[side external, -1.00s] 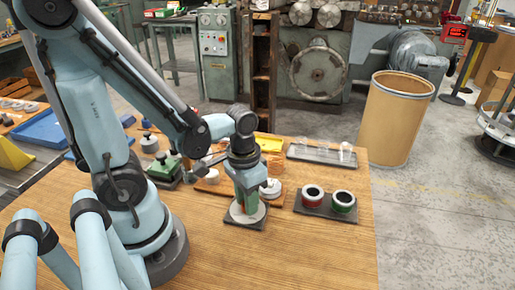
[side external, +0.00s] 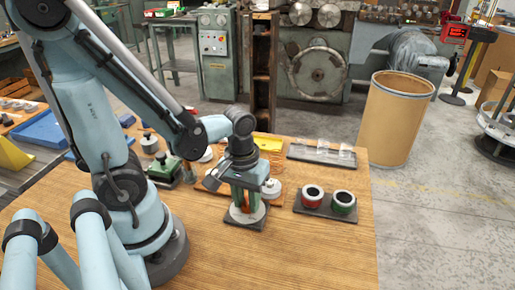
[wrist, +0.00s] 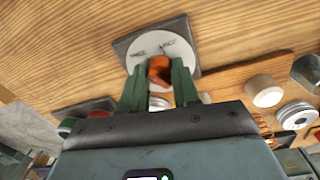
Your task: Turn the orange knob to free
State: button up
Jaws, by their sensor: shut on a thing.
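The orange knob (wrist: 160,68) stands at the middle of a round pale dial (wrist: 146,44) on a dark square base (wrist: 196,62). The dial has small dark markings on its face, too small to read. My gripper (wrist: 159,78) has its two green fingers on either side of the knob and is shut on it. In the side external view my gripper (side external: 244,205) points down over the dial (side external: 235,216), and the fingers mostly hide the knob.
A dark tray with a red and a green ringed cup (side external: 326,203) sits to the right. A wooden board with white round parts (side external: 271,188) lies behind the dial. A green block device (side external: 165,168) stands left of it. The front tabletop (side external: 300,255) is clear.

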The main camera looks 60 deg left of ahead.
aim_at(247, 197)
dwell(0.3)
jog(key=o, duration=1)
jog(key=shift+o, duration=0.2)
jog(key=shift+r, duration=0.15)
notch_tip(247, 197, up, 12)
jog(key=shift+s+a, duration=0.2)
jog(key=shift+a, duration=0.05)
jog(key=shift+w, duration=0.1)
jog(key=w+m+t, duration=0.6)
jog(key=w+m, duration=0.1)
jog(key=shift+d+t+y, duration=0.2)
jog(key=shift+t+y, duration=0.1)
jog(key=shift+t, duration=0.1)
